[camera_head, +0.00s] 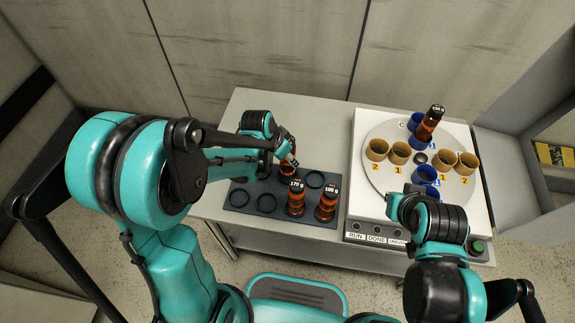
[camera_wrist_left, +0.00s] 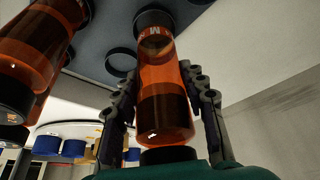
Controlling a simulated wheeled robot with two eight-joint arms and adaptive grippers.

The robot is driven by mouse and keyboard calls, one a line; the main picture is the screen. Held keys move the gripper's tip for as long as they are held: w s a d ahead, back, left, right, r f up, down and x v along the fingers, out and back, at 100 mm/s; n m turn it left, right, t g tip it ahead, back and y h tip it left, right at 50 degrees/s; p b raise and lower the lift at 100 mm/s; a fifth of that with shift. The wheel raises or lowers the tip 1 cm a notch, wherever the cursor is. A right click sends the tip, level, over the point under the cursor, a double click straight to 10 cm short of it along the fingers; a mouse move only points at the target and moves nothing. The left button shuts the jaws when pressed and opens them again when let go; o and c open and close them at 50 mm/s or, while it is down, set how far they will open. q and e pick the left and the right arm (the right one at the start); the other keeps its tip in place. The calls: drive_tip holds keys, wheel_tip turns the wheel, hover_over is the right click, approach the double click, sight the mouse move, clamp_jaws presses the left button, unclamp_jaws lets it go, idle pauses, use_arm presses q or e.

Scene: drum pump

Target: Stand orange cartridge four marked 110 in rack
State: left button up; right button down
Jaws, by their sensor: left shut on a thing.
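My left gripper (camera_wrist_left: 160,100) is shut on an orange cartridge (camera_wrist_left: 165,80) with dark ends. In the left wrist view its fingers lie along both sides of the cartridge, and only part of its lettering shows. In the head view my left gripper (camera_head: 287,152) is over the back of the dark rack (camera_head: 230,206), largely covering the held cartridge. Its marking is unreadable, and I cannot tell whether its lower end touches the rack. My right gripper (camera_head: 403,207) is over the front of the round machine; its fingers are not clear.
Cartridges marked 170 g (camera_head: 296,203) and 150 g (camera_head: 326,207) stand in the rack's front right; some rings (camera_head: 266,203) are empty. Another cartridge (camera_head: 427,128) leans in a blue cup on the turntable (camera_head: 380,183), among tan cups (camera_head: 377,149).

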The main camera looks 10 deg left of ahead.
sight(287, 164)
use_arm(q)
wheel_tip(287, 164, down, 4)
drive_tip(key=shift+f+b, duration=0.1)
drive_tip(key=shift+b, duration=0.9)
drive_tip(key=shift+r, duration=0.2)
drive_tip(key=shift+f, duration=0.1)
drive_tip(key=shift+f, duration=0.15)
drive_tip(key=o, duration=1.3)
drive_tip(key=shift+r, duration=0.2)
